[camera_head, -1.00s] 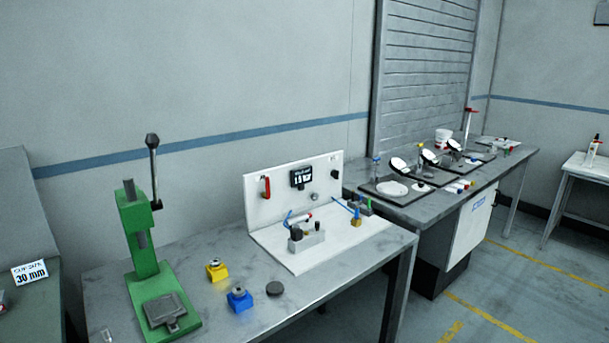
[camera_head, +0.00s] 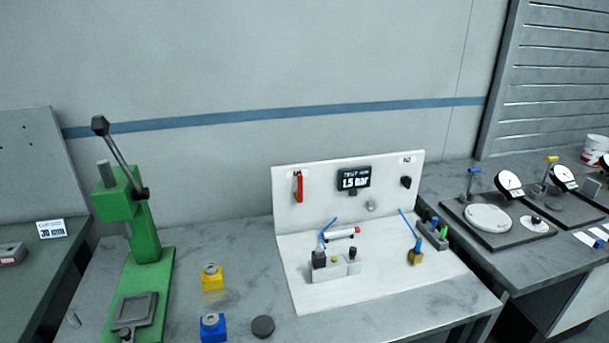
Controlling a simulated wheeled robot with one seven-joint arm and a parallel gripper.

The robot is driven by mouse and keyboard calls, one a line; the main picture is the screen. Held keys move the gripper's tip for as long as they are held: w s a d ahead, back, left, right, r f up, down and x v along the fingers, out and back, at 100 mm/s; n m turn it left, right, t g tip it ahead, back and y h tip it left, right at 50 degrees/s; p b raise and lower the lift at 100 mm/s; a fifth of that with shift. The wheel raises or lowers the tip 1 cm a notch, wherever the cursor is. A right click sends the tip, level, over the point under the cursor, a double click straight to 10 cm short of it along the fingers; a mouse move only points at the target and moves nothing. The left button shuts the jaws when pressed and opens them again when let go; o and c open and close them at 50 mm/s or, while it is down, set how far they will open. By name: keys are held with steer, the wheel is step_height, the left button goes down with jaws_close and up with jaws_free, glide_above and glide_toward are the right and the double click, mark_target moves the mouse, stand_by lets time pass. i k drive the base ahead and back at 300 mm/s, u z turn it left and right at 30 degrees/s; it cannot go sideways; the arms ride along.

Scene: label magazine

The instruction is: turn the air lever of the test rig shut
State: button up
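The test rig is a white L-shaped panel (camera_head: 285,212) with a base plate, standing on a grey table. A red lever (camera_head: 299,187) sits at the upper left of its upright panel and hangs about vertical. A dark display (camera_head: 354,180) in the middle of the panel reads about 1.5 bar. A black knob (camera_head: 406,182) is at the panel's right, and a small grey round fitting (camera_head: 371,206) sits below the display. A grey block with fittings (camera_head: 338,268) and a white cylinder with a red end (camera_head: 342,234) are on the base plate. My gripper is not in view.
A green lever press (camera_head: 140,240) stands left of the rig. Another bench with dial gauges (camera_head: 509,183) is at the right.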

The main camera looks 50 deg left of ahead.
mark_target(299, 194)
steer(key=u, duration=0.4)
steer(key=i, duration=0.75)
steer(key=u, duration=1.4)
steer(key=i, duration=0.7)
steer(key=u, duration=0.75)
